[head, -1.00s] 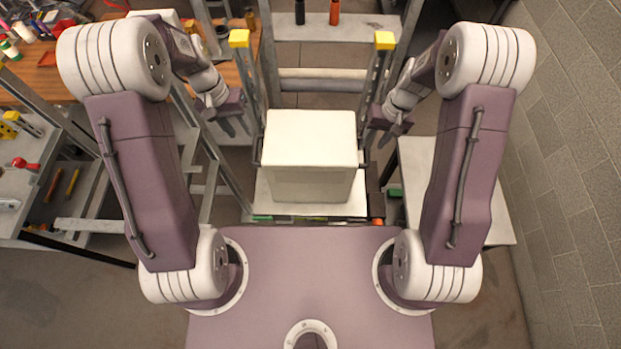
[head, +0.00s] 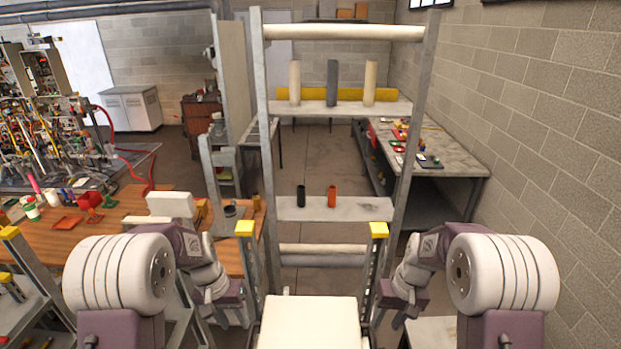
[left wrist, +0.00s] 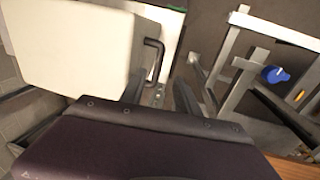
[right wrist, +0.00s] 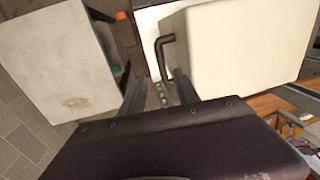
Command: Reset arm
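A white box (head: 310,322) stands in front of me at the bottom middle of the head view, its lower part cut off. It also shows at upper left in the left wrist view (left wrist: 70,50) and at upper right in the right wrist view (right wrist: 240,45). A dark bar handle sticks out from each side of it. My left gripper (head: 238,316) is beside the box's left side, its fingers apart and empty in the left wrist view (left wrist: 165,85). My right gripper (head: 392,312) is beside the right side, fingers apart and empty in the right wrist view (right wrist: 158,85).
A metal rack frame (head: 262,150) with shelves and yellow-capped posts stands just beyond the box. A cluttered wooden table (head: 130,222) is on the left. A grey workbench (head: 450,150) and a block wall (head: 540,130) are on the right. Open floor shows behind the rack.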

